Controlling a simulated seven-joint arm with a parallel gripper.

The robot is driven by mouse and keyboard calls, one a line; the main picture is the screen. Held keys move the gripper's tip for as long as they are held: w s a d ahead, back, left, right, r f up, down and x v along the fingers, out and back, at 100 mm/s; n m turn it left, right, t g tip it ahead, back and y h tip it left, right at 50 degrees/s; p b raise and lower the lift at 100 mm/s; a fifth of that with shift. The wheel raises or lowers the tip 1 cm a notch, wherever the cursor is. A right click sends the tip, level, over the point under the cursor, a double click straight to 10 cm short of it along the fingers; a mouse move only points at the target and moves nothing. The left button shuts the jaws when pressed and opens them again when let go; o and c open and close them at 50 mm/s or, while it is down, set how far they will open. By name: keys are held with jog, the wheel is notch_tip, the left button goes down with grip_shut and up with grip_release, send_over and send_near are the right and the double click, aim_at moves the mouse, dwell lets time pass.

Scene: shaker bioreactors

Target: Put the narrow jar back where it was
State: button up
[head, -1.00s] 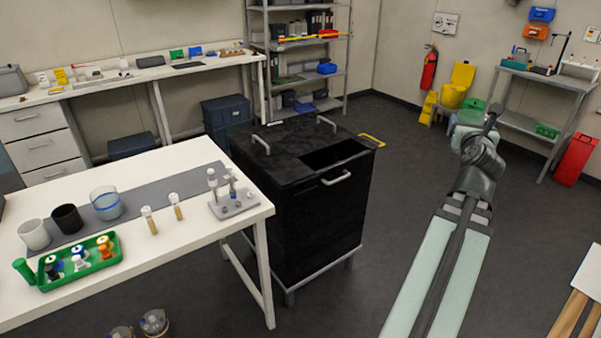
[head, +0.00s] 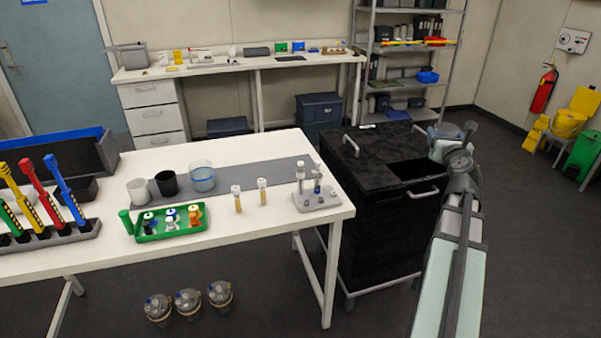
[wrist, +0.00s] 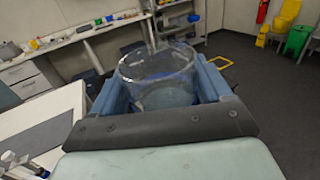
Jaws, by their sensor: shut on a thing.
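My gripper (head: 448,145) is at the end of my outstretched arm at the right of the head view, in front of the black cabinet's right end. In the wrist view my gripper (wrist: 157,85) has its blue fingers on both sides of a clear, round, see-through jar (wrist: 158,68) and is shut on it. The jar's rim faces the camera, and its lower part is partly hidden by the gripper. In the head view the jar is small and hard to make out. I cannot tell its original place.
The white table (head: 120,255) carries a white cup (head: 138,191), a black cup (head: 167,184), a clear beaker with blue liquid (head: 202,178), a green tray (head: 190,226) and a grey vial stand (head: 318,201). Several lidded vessels (head: 188,303) stand below. The black cabinet (head: 375,225) has an open top slot.

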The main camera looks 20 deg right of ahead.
jog(key=w+a+f+n+y, duration=0.3)
jog(key=w+a+f+y, duration=0.15)
jog(key=w+a, duration=0.6)
jog(key=w+a+f+n+t+y, duration=0.1)
jog(key=w+a+f+n+y, duration=0.3)
jog(key=w+a, duration=0.65)
jog(key=w+a+f+n+y, duration=0.2)
jog(key=w+a+f+y, duration=0.25)
jog(key=w+a, duration=0.6)
jog(key=shift+a+r+n+g+y, duration=2.05)
jog(key=shift+n+y, duration=0.75)
jog(key=shift+y, duration=1.3)
jog(key=shift+w+a+f, duration=0.1)
jog(key=shift+w+f, duration=0.05)
jog(key=shift+f, duration=1.35)
jog(key=shift+w+f, duration=0.15)
jog(key=shift+f, duration=1.4)
jog(key=shift+w+a+f, duration=0.1)
jog(key=shift+w+f, duration=0.05)
jog(key=shift+f, duration=1.35)
jog(key=shift+d+f, duration=0.1)
jog(key=shift+f, duration=0.05)
jog(key=o, duration=1.3)
